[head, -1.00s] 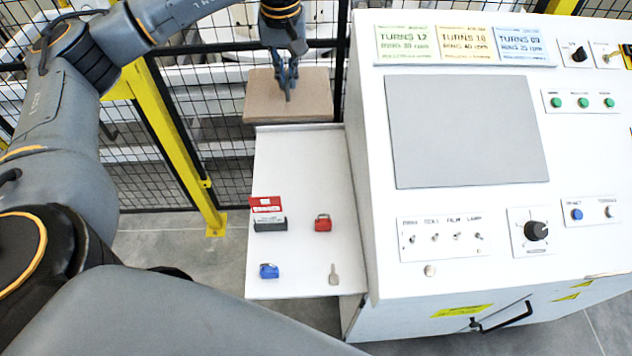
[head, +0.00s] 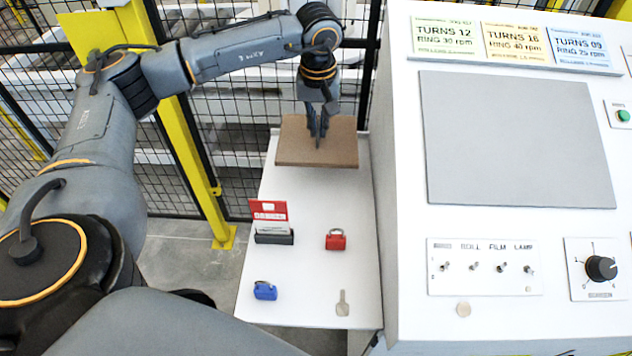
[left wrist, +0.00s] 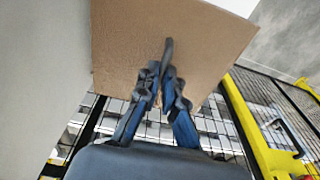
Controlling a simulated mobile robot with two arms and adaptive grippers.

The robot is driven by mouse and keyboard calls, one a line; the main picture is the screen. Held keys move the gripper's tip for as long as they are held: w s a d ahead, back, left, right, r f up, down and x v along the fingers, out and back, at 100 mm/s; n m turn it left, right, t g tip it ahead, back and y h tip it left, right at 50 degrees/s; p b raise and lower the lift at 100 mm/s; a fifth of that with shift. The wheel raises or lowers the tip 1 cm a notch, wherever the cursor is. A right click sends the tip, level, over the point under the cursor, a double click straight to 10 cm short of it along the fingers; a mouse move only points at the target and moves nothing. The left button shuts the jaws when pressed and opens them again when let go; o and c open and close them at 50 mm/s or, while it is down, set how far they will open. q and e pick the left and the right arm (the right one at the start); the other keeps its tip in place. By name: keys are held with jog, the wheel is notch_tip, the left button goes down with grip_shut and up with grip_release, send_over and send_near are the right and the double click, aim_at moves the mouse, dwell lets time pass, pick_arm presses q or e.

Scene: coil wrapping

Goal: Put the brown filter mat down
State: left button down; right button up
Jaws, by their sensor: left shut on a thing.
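The brown filter mat (head: 290,148) is a flat square board at the far end of the white side shelf (head: 312,215). My left gripper (head: 319,136) comes down on it from above and is shut on it. In the left wrist view the mat (left wrist: 200,45) spreads out beyond the closed fingers (left wrist: 163,75). The mat overlaps the shelf's far end in the head view; whether it touches the shelf, I cannot tell. My right gripper is not in view.
On the shelf are a red tag in a black holder (head: 272,237), a red padlock (head: 335,239), a blue padlock (head: 265,290) and a key (head: 342,303). The white control cabinet (head: 400,200) stands right of it. A mesh fence (head: 230,160) and yellow post (head: 190,150) are behind.

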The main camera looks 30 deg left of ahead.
pick_arm(q)
notch_tip(320, 180, down, 8)
jog(key=shift+s+f+p, duration=0.1)
jog(key=shift+f+p, duration=0.15)
jog(key=shift+p, duration=0.95)
jog(key=shift+f, duration=0.6)
jog(key=c, duration=1.5)
grip_release()
